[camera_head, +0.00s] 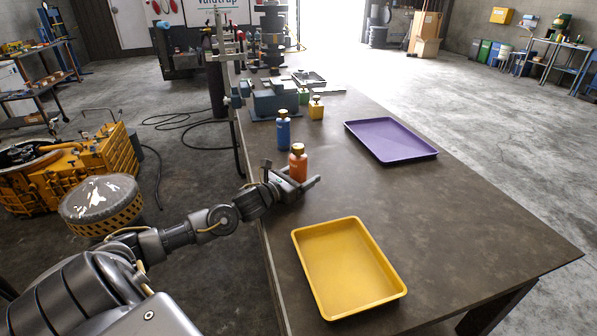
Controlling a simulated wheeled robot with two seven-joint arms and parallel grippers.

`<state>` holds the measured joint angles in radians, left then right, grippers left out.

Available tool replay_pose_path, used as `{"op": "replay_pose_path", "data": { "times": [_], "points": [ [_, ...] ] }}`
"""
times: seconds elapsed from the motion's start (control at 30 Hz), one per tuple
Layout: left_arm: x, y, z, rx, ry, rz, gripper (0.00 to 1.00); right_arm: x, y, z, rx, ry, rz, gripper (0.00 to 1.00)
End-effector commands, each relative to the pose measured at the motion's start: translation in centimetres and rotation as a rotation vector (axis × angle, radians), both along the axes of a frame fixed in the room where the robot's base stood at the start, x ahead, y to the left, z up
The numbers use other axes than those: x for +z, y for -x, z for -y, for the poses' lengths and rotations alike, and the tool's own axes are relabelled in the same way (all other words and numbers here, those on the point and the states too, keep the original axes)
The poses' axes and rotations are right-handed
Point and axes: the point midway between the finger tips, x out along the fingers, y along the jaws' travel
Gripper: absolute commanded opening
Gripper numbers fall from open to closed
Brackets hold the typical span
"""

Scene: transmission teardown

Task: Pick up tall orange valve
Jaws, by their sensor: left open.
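The tall orange valve (298,163) stands upright on the table, an orange bottle-like body with a gold cap. My left gripper (303,184) reaches in from the left and is open at the valve. Its fingers are low, near the valve's base, and hide the bottom of it. I cannot tell whether both fingers straddle the valve or touch it. My right gripper does not show.
A blue valve (283,130) stands just behind the orange one. A short yellow valve (316,108) and a vise (275,99) are further back. An empty yellow tray (396,289) lies in front, and a purple tray (427,154) lies right. The table's (480,230) right side is clear.

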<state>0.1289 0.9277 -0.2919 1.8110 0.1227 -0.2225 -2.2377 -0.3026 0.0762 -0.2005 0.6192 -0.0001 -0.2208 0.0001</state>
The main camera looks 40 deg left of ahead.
Motion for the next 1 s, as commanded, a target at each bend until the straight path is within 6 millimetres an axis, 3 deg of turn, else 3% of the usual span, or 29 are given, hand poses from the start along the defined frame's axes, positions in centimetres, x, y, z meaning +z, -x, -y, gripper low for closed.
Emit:
{"op": "replay_pose_path", "data": {
  "times": [0.27,0.73,1.0],
  "points": [
    [-0.05,-0.25,0.03,0.000,0.000,-0.001,0.70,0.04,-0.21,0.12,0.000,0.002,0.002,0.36],
    [-0.02,-0.22,0.02,0.000,0.000,0.000,0.09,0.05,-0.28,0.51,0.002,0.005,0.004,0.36],
    [0.33,-0.27,-0.03,0.000,0.001,0.006,0.08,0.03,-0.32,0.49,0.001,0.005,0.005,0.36]
  ]
}}
